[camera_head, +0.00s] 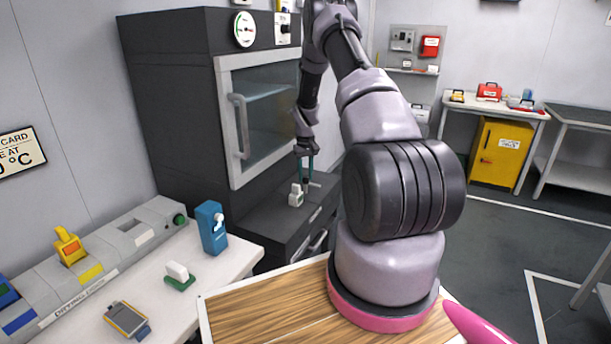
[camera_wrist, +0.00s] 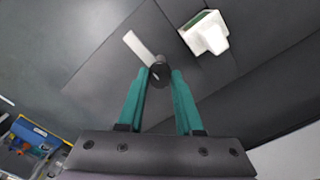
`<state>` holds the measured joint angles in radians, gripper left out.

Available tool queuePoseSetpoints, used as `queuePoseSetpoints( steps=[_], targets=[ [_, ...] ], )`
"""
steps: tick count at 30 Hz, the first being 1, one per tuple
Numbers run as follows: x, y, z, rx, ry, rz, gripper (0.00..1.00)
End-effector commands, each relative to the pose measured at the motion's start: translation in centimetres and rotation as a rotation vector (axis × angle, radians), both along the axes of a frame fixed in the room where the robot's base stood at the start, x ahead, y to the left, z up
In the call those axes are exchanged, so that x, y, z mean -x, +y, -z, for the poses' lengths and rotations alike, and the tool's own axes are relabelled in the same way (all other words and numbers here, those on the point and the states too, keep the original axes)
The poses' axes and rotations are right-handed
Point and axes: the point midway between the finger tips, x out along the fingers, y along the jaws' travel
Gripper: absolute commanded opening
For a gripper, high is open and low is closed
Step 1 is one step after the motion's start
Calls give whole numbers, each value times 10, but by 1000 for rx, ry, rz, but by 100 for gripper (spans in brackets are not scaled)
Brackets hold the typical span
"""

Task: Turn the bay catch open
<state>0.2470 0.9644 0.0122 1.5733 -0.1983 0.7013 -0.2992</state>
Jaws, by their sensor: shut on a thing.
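The bay catch, a dark round knob with a pale bar (camera_wrist: 138,48) reaching from it, is on the flat dark top of the low unit in front of the oven cabinet. My gripper (camera_wrist: 160,73) has its two green fingers on either side of the knob, shut on it. In the head view my gripper (camera_head: 306,172) points down over the same dark surface, and its fingertips hide much of the catch. A white block with a green base (camera_wrist: 205,33) stands just beside the catch; it also shows in the head view (camera_head: 296,196).
The dark oven cabinet (camera_head: 168,110) with a glass door and long handle (camera_head: 238,127) rises right behind my gripper. A white bench at left holds a grey station (camera_head: 110,250), a blue device (camera_head: 212,228) and a white-and-green piece (camera_head: 179,276).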

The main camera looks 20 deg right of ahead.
Motion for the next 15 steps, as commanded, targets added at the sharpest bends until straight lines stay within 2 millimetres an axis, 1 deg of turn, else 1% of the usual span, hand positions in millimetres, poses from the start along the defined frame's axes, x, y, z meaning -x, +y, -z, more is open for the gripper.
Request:
queuePoseSetpoints(
  steps=[1,2,3,11,15],
  targets=[
    [0,0,0,1,-1,-1,46],
    [0,0,0,1,-1,-1,57],
    [0,0,0,1,-1,-1,64],
    [0,0,0,0,0,0,64],
    [-1,0,-8,1,-2,0,64]
  ],
)
